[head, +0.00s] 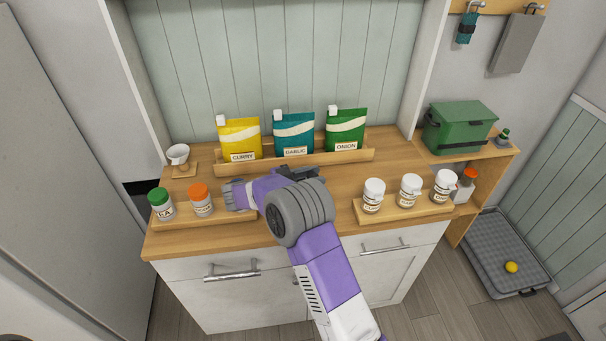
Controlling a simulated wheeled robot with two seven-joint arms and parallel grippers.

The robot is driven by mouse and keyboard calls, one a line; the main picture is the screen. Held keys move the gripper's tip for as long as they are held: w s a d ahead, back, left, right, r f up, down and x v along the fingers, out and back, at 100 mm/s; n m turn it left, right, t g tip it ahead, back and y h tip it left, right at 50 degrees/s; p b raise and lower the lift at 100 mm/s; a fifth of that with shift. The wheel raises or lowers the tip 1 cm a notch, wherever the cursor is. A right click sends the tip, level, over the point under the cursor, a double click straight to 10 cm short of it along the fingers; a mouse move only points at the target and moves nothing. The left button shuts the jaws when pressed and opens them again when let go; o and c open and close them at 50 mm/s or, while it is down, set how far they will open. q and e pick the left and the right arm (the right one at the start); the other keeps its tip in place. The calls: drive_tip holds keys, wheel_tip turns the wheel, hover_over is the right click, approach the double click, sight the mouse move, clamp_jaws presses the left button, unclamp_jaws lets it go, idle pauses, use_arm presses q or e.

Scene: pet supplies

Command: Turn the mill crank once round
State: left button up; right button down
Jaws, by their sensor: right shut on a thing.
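My right gripper (301,173) is over the middle of the wooden counter (335,190), just in front of the pouch rack. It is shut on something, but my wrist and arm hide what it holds. The mill and its crank cannot be made out. They may be behind my arm. My left gripper is out of view.
A yellow pouch (240,138), teal pouch (293,134) and green pouch (345,131) stand in a rack behind. Jars with green (161,204) and orange (201,200) lids stand front left, white-lidded jars (410,190) front right. A white cup (178,154) sits back left.

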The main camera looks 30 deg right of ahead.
drive_tip(key=shift+d, duration=0.1)
drive_tip(key=c, duration=0.8)
unclamp_jaws()
drive_tip(key=shift+c, duration=0.2)
drive_tip(key=v, duration=0.7)
drive_tip(key=shift+a, duration=0.3)
drive_tip(key=shift+w, duration=0.1)
